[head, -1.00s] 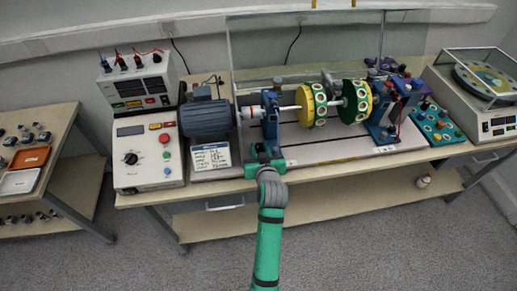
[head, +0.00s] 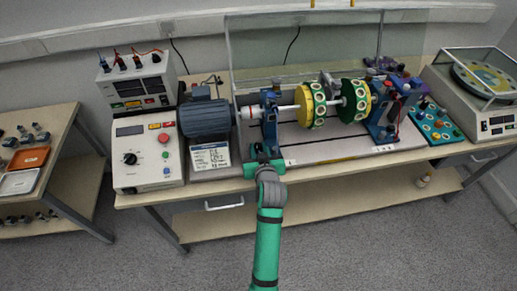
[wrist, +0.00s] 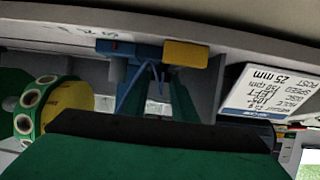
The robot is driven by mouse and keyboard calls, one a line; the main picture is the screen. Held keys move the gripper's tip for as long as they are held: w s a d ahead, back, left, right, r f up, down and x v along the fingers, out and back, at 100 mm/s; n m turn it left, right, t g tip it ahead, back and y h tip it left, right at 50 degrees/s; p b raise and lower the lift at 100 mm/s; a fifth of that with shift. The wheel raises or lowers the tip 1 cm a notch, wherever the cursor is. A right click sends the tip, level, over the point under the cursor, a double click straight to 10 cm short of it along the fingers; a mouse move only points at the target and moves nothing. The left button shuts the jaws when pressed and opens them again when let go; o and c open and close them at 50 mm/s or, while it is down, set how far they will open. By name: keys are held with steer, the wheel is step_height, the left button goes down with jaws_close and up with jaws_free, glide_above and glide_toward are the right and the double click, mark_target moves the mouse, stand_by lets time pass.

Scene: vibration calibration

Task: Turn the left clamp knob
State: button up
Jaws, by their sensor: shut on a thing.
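The left blue bearing stand (head: 269,118) rises from the rig's base plate and carries the shaft. My gripper (head: 262,157) is at the front foot of this stand, at the plate's front edge. In the wrist view my gripper (wrist: 153,88) reaches up to the blue foot (wrist: 115,47), with a yellow block (wrist: 187,54) beside it. The jaws are shut on the left clamp knob, which my gripper hides almost wholly in both views. I cannot tell how far the knob is turned.
A motor (head: 206,117) and a label card (head: 210,156) are left of my gripper. Discs with yellow and green faces (head: 311,105) sit on the shaft to the right. A control box (head: 147,152) is further left. Floor in front is clear.

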steer(key=o, duration=1.1)
steer(key=shift+c, duration=0.2)
steer(key=v, duration=1)
steer(key=shift+s, duration=0.4)
steer(key=shift+r, duration=0.15)
